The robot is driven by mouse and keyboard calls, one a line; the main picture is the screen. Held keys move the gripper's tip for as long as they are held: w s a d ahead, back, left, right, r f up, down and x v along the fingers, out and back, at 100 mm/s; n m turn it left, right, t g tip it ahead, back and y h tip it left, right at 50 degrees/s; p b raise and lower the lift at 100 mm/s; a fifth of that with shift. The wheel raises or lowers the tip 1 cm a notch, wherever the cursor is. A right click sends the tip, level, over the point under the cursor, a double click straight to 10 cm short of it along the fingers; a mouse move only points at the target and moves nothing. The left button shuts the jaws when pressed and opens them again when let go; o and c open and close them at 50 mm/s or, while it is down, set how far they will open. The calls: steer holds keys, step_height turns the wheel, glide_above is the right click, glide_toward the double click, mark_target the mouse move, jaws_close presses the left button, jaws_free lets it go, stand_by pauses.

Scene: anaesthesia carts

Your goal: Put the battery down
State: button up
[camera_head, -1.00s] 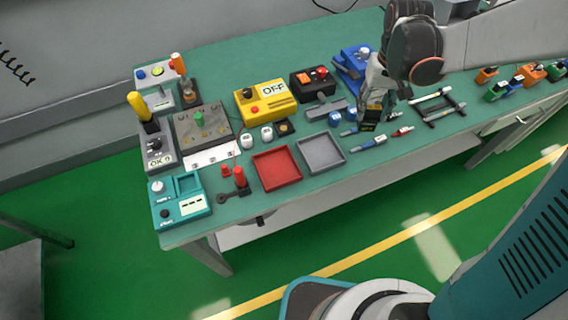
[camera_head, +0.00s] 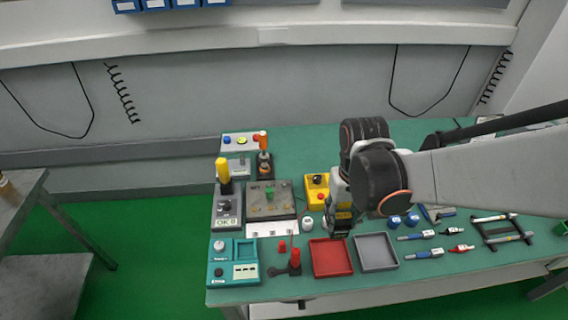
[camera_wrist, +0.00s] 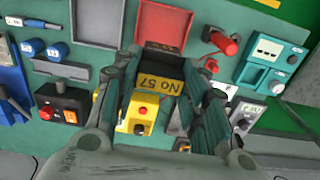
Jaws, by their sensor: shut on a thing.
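The battery is a dark block with a yellow "No 57" label (camera_wrist: 170,86). In the wrist view it sits between the two fingers of my gripper (camera_wrist: 165,72), which is shut on it. In the head view my gripper (camera_head: 340,222) points down near the back edge of the red tray (camera_head: 331,272), with the yellow label (camera_head: 343,214) showing at its tip. The red tray (camera_wrist: 160,15) looks empty in the wrist view. I cannot tell how high the battery is above the bench.
An empty grey tray (camera_head: 377,252) is right of the red tray. The yellow box (camera_head: 316,184) is partly hidden behind my gripper. Blue and red pens (camera_head: 424,254) lie right.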

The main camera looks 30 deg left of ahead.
steer(key=f+b, duration=0.2)
steer(key=f, duration=0.2)
steer(key=f+b, duration=0.3)
steer(key=f, duration=0.1)
steer(key=f+b, duration=0.3)
steer(key=f, duration=0.2)
steer(key=shift+s+a, duration=0.1)
steer(key=shift+s, duration=0.2)
steer(key=shift+w+f, duration=0.1)
steer(key=shift+f, duration=0.25)
steer(key=shift+f, duration=0.1)
steer(key=shift+f+b, duration=0.15)
steer(key=shift+b, duration=0.25)
steer(key=o, duration=1.4)
steer(key=shift+r, duration=0.2)
